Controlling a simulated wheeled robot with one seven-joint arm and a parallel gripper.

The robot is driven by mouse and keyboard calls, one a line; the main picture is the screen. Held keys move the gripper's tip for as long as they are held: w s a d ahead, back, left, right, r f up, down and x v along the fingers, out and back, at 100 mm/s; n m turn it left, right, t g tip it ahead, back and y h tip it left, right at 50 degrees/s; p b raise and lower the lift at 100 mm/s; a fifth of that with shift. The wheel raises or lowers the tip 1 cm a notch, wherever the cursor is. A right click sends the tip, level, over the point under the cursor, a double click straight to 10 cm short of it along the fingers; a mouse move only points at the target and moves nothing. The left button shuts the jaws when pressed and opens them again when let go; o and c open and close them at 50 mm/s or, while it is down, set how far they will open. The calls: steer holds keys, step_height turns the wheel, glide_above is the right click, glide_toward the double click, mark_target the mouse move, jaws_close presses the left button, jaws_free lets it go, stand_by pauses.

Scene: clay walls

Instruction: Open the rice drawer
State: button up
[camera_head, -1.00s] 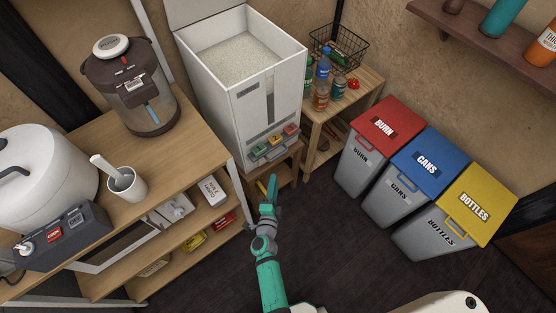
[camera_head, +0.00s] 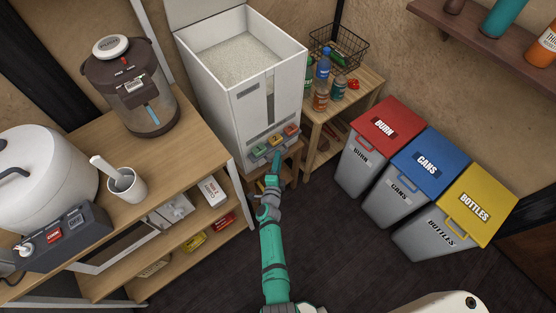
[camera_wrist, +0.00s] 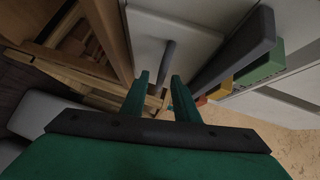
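The white rice dispenser (camera_head: 232,115) stands open-topped with rice inside. Green, yellow and orange buttons (camera_head: 275,141) sit low on its front, above a dark grey ledge. In the wrist view, the drawer front appears as a pale panel (camera_wrist: 148,22) with a dark grey handle (camera_wrist: 168,58). My gripper (camera_head: 277,152) is at the lower front of the dispenser, below the buttons. In the wrist view its two teal fingers (camera_wrist: 160,76) are apart, with the handle between or just beyond their tips. I cannot tell whether they touch it. The drawer looks closed.
A wooden shelf unit (camera_head: 160,150) with a water boiler (camera_head: 135,90) stands to the left. A small table (camera_head: 365,85) with bottles and a wire basket is at the right. Burn, cans and bottles bins (camera_head: 405,190) stand further right. Dark floor (camera_head: 330,240) is clear in front.

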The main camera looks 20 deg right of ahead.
steer(key=shift+w+d, duration=0.1)
steer(key=shift+w, duration=0.05)
jaws_close()
